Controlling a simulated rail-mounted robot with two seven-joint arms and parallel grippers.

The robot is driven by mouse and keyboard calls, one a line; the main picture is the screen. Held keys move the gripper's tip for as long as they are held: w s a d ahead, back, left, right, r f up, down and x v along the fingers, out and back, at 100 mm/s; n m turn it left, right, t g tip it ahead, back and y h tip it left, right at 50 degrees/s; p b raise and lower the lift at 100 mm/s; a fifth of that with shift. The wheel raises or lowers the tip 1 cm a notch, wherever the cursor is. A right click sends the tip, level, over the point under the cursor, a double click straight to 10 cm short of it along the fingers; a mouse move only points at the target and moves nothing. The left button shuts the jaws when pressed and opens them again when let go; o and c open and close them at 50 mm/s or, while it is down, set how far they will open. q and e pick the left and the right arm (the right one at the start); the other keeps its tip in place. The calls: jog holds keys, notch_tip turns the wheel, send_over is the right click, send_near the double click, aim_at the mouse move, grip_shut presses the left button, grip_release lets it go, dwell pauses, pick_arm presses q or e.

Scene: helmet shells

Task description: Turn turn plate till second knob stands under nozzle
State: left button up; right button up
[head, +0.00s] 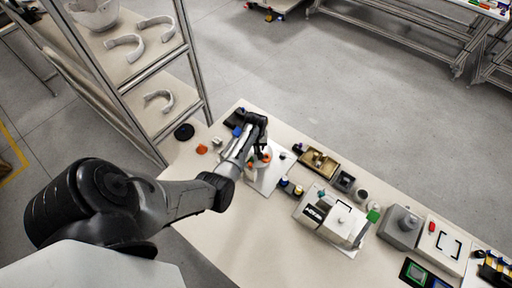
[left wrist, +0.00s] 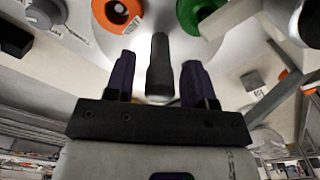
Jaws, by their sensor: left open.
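My left gripper (head: 262,150) is over a small white station on the table, and its arm hides part of it. Orange parts (head: 266,158) show beside the fingers. In the left wrist view the left gripper (left wrist: 152,75) is open, and a dark upright peg (left wrist: 160,68) stands between its two fingers with gaps on both sides. I cannot tell whether this peg is a knob or the nozzle. Behind it is a pale round plate (left wrist: 85,52), with an orange ring (left wrist: 117,12) and a green ring (left wrist: 195,14). My right gripper is not in view.
On the table (head: 225,245), a brown tray (head: 318,162) and a white boxy device (head: 333,216) stand to the right. An orange piece (head: 202,149) and a black disc (head: 184,132) lie to the left. A shelf rack (head: 140,60) stands behind. The table's front left is clear.

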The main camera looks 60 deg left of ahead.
pick_arm(q)
jog(key=shift+f, duration=0.4)
jog(key=shift+c, duration=0.4)
grip_shut()
